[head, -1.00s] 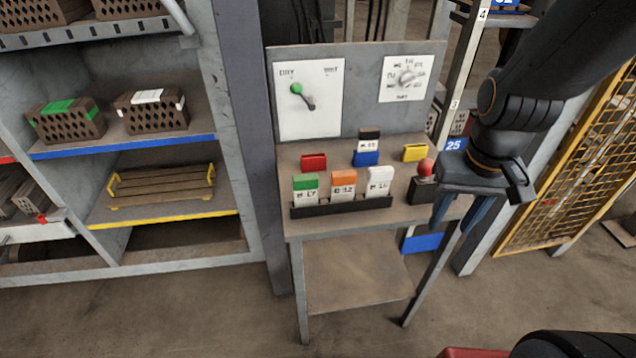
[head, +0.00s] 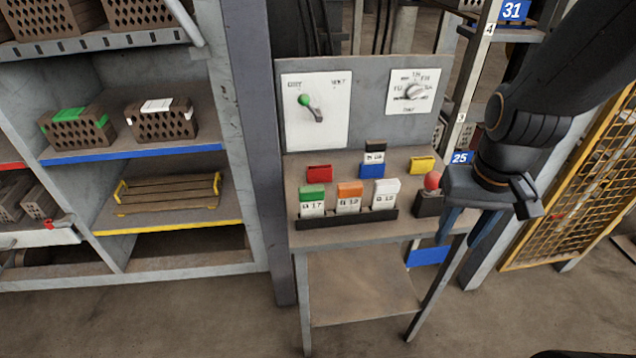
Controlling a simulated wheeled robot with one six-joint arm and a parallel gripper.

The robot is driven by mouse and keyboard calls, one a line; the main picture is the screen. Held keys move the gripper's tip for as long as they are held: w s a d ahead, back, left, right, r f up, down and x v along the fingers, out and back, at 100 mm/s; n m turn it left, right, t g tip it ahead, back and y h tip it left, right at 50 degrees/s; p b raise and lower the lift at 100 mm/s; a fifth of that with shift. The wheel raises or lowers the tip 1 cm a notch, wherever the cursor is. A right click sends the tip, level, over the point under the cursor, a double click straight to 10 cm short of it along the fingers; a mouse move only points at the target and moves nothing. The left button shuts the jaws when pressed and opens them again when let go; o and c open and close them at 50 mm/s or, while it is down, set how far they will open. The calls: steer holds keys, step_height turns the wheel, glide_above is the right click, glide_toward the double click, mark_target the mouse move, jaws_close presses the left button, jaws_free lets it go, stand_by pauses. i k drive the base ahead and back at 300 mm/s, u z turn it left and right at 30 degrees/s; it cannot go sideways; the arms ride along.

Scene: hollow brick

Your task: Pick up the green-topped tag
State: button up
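The green-topped tag (head: 312,201) stands upright at the left end of a black rack (head: 345,219) on the small grey work table. An orange-topped tag (head: 349,197) and a white-topped tag (head: 385,193) stand to its right in the same rack. My gripper (head: 466,230) hangs to the right of the table with its two blue fingers apart and pointing down. Nothing shows between the fingers. It is well to the right of the green-topped tag, beyond the red-knobbed box.
A black box with a red ball knob (head: 430,196) stands between rack and gripper. Behind the rack are a red block (head: 319,173), a black-and-blue tag holder (head: 373,160) and a yellow block (head: 422,165). A panel (head: 317,110) rises behind; shelves (head: 160,226) stand left.

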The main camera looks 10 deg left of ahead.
mark_target(311, 197)
steer(key=k, duration=1.3)
steer(key=u, duration=0.75)
steer(key=i, duration=1.45)
steer(key=z, duration=0.75)
